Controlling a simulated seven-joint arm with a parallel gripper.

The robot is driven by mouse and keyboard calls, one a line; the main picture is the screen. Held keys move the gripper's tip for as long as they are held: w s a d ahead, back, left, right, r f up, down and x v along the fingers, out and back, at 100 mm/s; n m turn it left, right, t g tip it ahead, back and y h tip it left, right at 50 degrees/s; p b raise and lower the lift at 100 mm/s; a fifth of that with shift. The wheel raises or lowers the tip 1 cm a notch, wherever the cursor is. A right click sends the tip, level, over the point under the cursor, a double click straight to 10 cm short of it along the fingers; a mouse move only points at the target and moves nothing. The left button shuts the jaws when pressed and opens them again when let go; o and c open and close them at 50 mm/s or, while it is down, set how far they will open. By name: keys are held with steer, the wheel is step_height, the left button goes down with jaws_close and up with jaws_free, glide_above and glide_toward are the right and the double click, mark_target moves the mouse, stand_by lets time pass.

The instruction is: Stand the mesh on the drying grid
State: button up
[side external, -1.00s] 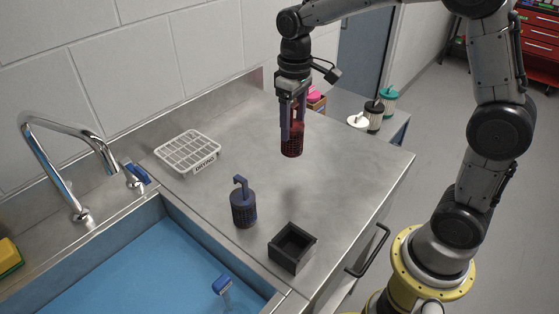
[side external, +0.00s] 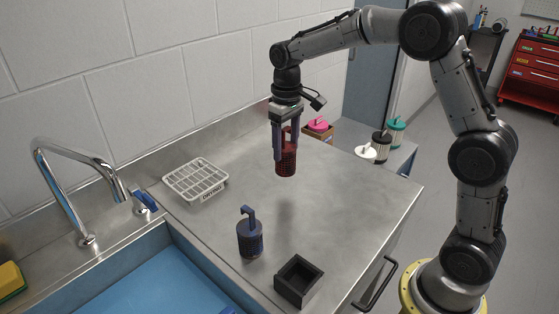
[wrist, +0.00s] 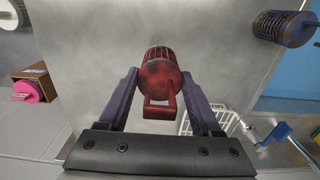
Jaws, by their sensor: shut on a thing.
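The mesh is a dark red perforated cylinder (side external: 286,163) with a hooked handle. It hangs upright between the fingers of my gripper (side external: 285,152), above the steel counter. In the wrist view the red mesh (wrist: 162,75) sits between the two fingers of my gripper (wrist: 162,98), its handle toward the camera. My gripper is shut on it. The white drying grid (side external: 196,181) lies flat on the counter to the left, near the back wall, and is empty. In the wrist view part of the grid (wrist: 208,122) shows behind the right finger.
A blue perforated cylinder (side external: 250,236) stands on the counter in front, beside an open black box (side external: 298,280). The sink (side external: 150,285) and tap (side external: 70,190) are at left. A cardboard box (side external: 318,133) with a pink-topped item is behind. The middle counter is clear.

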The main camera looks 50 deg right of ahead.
steer(key=shift+w+d+f, duration=0.1)
steer(key=shift+w+f, duration=0.95)
steer(key=shift+f, duration=0.15)
steer(key=shift+w+f, duration=0.15)
steer(key=shift+f, duration=1.55)
steer(key=shift+f, duration=0.2)
steer(key=o, duration=1.3)
steer(key=shift+o, duration=0.2)
steer(key=shift+r, duration=0.15)
